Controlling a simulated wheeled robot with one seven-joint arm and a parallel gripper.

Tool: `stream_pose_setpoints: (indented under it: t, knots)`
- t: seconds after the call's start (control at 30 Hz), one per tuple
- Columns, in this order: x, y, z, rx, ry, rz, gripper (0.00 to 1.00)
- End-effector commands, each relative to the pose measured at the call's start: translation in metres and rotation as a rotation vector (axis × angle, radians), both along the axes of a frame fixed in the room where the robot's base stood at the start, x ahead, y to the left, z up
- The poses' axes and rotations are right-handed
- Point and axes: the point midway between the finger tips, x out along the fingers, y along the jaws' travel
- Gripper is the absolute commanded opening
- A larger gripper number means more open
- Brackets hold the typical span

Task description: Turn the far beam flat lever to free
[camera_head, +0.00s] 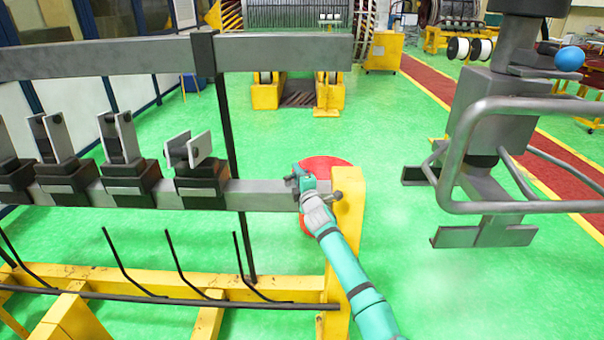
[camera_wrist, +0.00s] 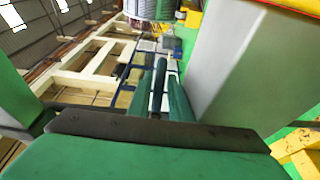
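A long grey beam (camera_head: 265,196) runs from the left to a yellow post (camera_head: 345,250) in the head view. Which beam counts as the far one, I cannot tell. A small metal knob or handle (camera_head: 337,196) shows at the post beside my wrist. My teal arm reaches up from the bottom. My gripper (camera_head: 293,180) is at the right end of this beam, close to or touching it. It hides whatever lies behind it, and I cannot make out a flat lever.
Several black clamps with pale plates (camera_head: 203,180) sit along the lower beam. A second grey beam (camera_head: 110,58) crosses above. Thin dark hooks rise from a yellow frame (camera_head: 210,318) below. A grey metal fixture (camera_head: 490,140) stands at the right. Green floor between is clear.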

Motion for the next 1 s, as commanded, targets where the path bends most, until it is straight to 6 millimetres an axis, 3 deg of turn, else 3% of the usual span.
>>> stream_pose_setpoints:
  t: [0.37, 0.8, 1.0]
  knots:
    - [-0.01, -0.019, 0.001, 0.0, 0.0, -0.018, 0.19]
    - [-0.076, -0.032, 0.001, 0.002, -0.001, -0.012, 0.19]
    - [-0.097, -0.036, 0.001, 0.001, -0.001, -0.01, 0.19]
